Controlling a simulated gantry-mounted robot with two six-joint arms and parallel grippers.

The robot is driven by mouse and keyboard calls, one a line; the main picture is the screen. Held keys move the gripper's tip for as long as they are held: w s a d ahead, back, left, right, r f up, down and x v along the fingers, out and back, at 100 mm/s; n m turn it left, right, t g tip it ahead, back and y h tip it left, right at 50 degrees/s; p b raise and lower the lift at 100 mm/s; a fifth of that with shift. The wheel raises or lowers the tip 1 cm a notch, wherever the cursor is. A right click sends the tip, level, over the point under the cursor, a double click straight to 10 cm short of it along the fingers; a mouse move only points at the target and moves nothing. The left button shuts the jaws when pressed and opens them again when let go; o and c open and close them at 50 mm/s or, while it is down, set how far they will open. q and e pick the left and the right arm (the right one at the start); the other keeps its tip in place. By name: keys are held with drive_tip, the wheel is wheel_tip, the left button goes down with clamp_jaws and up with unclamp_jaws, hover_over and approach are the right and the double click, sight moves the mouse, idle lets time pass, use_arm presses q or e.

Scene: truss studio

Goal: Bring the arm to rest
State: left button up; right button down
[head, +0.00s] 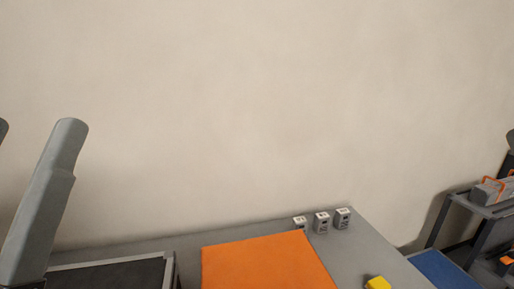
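One grey arm link of mine rises at the left edge of the head view, in front of the table's left part. A small dark piece shows at the far left edge, too little to identify. Neither of my grippers is in view. An orange mat (262,263) lies on the grey table (363,257). A yellow block (377,283) sits right of the mat, cut off by the bottom edge.
Three small grey boxes with white tops (321,222) stand at the table's back right. A dark tray with a grey rim (169,270) lies left of the mat. A shelf rack (478,207) and a blue surface (440,268) are beyond the right edge. A plain wall stands behind.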

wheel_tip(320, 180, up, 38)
drive_tip(key=p, duration=3.7)
